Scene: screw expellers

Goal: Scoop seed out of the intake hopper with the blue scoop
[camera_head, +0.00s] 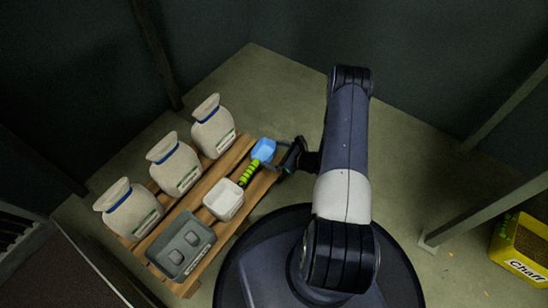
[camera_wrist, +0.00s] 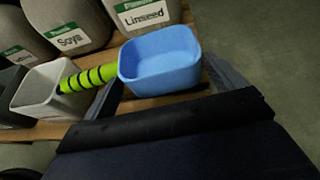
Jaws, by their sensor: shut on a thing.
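The blue scoop (camera_head: 263,149) is at the right edge of a wooden pallet, its green-and-black banded handle pointing down and left. In the wrist view its square bowl (camera_wrist: 160,58) opens upward and looks empty. My gripper (camera_head: 273,156) reaches it from the right. In the wrist view its fingers (camera_wrist: 166,85) lie on either side of the bowl, shut on it. The handle's end shows over or beside a white square tub (camera_wrist: 40,92); I cannot tell if they touch. I cannot make out the intake hopper or loose seed for scooping in either view.
The pallet (camera_head: 238,156) carries three tied sacks (camera_head: 175,165), the white tub (camera_head: 224,199) and a grey tray (camera_head: 181,246) with two small recesses. A yellow Chaff bin (camera_head: 522,247) and a metal post (camera_head: 490,212) stand right. Floor behind the pallet is clear.

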